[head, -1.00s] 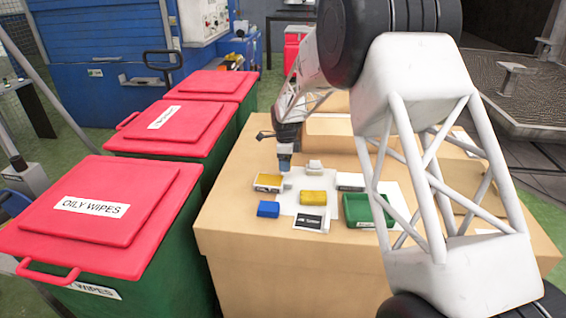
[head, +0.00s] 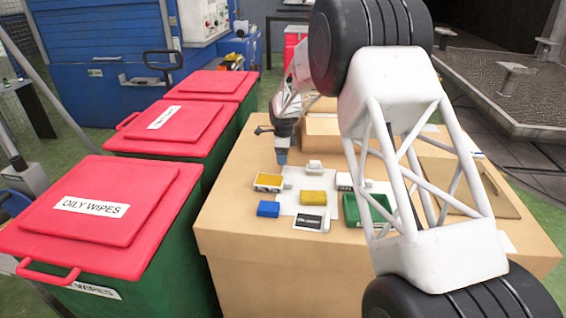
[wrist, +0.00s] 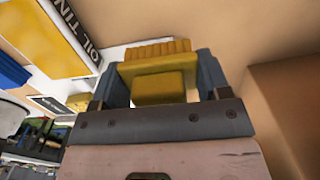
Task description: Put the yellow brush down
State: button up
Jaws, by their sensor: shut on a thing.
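My gripper (wrist: 161,78) is shut on the yellow brush (wrist: 158,88), which sits between its two blue-grey fingers in the wrist view. The brush's ribbed yellow end (wrist: 158,48) points away from the wrist. In the head view my gripper (head: 281,158) is over the far left part of the cardboard-coloured table (head: 230,215), just behind a yellow-and-white labelled oil tin (head: 268,181). The brush cannot be made out in the head view. I cannot tell whether it touches the surface.
Near the gripper lie a blue block (head: 268,209), a yellow block (head: 313,198), a small white item (head: 314,167), a black-and-white card (head: 311,221) and a green tray (head: 352,213). Red-lidded bins (head: 110,225) stand left of the table. The table's front left is clear.

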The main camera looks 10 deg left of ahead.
aim_at(283, 168)
jog(key=shift+w+a+f, duration=0.1)
jog(key=shift+w+f, duration=0.1)
jog(key=shift+f, duration=1.6)
jog(key=shift+f, duration=0.15)
jog(key=o, duration=0.9)
jog(key=shift+r, duration=6.15)
